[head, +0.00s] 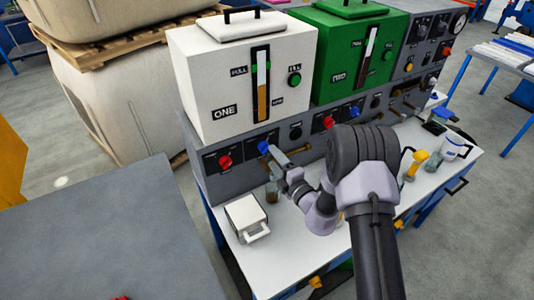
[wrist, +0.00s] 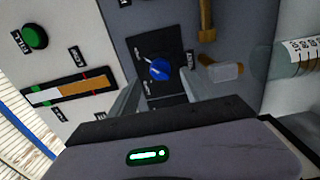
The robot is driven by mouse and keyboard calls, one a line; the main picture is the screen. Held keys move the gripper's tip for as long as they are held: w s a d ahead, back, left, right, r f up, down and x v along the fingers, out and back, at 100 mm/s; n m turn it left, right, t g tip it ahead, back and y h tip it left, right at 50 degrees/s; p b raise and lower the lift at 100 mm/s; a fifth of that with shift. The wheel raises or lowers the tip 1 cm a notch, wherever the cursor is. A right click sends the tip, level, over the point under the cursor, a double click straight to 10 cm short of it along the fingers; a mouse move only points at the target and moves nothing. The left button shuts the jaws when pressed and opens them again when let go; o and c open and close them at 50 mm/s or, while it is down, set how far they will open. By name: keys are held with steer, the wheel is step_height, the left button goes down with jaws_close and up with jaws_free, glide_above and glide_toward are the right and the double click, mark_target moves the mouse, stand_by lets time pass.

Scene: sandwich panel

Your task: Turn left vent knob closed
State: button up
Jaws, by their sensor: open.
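A blue knob (head: 263,147) sits on the grey panel below the white tank marked ONE. In the wrist view the blue knob (wrist: 160,69) has a light pointer line and sits on a dark plate; the labels beside it are too small to read. My gripper (head: 273,154) is right at this knob. In the wrist view its two fingers (wrist: 160,84) are open, one on each side of the knob, with gaps visible. Whether the fingertips reach the knob's depth is unclear. A red knob (head: 224,161) sits to its left on the same panel.
Brass fittings (wrist: 206,20) stick out of the panel beside the knob. The white tank (head: 240,75) and green tank (head: 335,50) stand above. A white box with a handle (head: 246,216) and a small jar (head: 272,192) stand on the bench below my gripper.

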mark_target(267, 151)
steer(key=x, duration=0.4)
steer(key=shift+w+a, duration=0.25)
steer(key=shift+w, duration=0.1)
jaws_close()
